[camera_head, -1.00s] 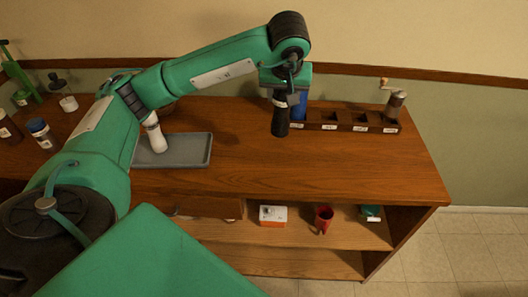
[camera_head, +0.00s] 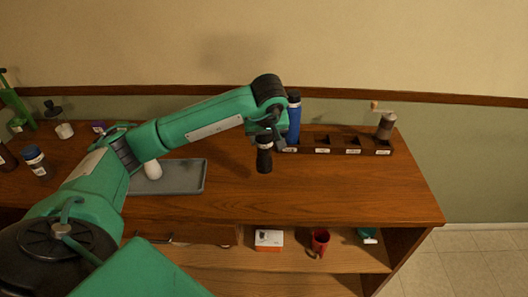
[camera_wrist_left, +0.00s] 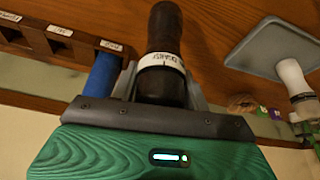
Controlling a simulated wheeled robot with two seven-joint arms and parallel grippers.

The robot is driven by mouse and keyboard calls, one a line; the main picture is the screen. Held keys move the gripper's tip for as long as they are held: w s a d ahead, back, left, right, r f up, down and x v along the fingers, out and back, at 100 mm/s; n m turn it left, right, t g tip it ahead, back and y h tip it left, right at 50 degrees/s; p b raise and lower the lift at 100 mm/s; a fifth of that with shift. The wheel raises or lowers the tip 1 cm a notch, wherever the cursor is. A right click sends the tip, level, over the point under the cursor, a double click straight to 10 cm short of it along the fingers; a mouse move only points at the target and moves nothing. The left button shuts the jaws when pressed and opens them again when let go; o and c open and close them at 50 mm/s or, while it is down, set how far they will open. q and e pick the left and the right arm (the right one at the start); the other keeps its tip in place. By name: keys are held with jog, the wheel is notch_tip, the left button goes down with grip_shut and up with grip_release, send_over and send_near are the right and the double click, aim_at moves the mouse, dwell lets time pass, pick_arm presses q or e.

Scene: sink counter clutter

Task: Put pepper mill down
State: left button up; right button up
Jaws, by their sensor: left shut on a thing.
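The pepper mill (camera_head: 264,156) is black with a white labelled band, seen best in the left wrist view (camera_wrist_left: 164,35). My left gripper (camera_head: 265,138) is shut on it near the band, with a finger on each side. The mill is roughly upright in front of the left end of the dark slotted rack (camera_head: 337,151). I cannot tell whether its base touches the counter (camera_head: 310,190). My right gripper is not in view.
A blue bottle (camera_head: 294,118) stands at the rack's left end, close to my gripper. A hand grinder (camera_head: 386,124) stands at its right end. A grey tray (camera_head: 185,185) with a white shaker (camera_head: 153,170) lies left. The counter's front right is clear.

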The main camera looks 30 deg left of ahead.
aim_at(264, 155)
pick_arm(q)
jog(key=shift+f, duration=1.55)
notch_tip(264, 155, down, 3)
jog(key=shift+f+p, duration=0.1)
jog(key=shift+p, duration=0.45)
jog(key=shift+f, duration=0.2)
jog(key=o, duration=1.5)
jog(key=shift+c, duration=0.2)
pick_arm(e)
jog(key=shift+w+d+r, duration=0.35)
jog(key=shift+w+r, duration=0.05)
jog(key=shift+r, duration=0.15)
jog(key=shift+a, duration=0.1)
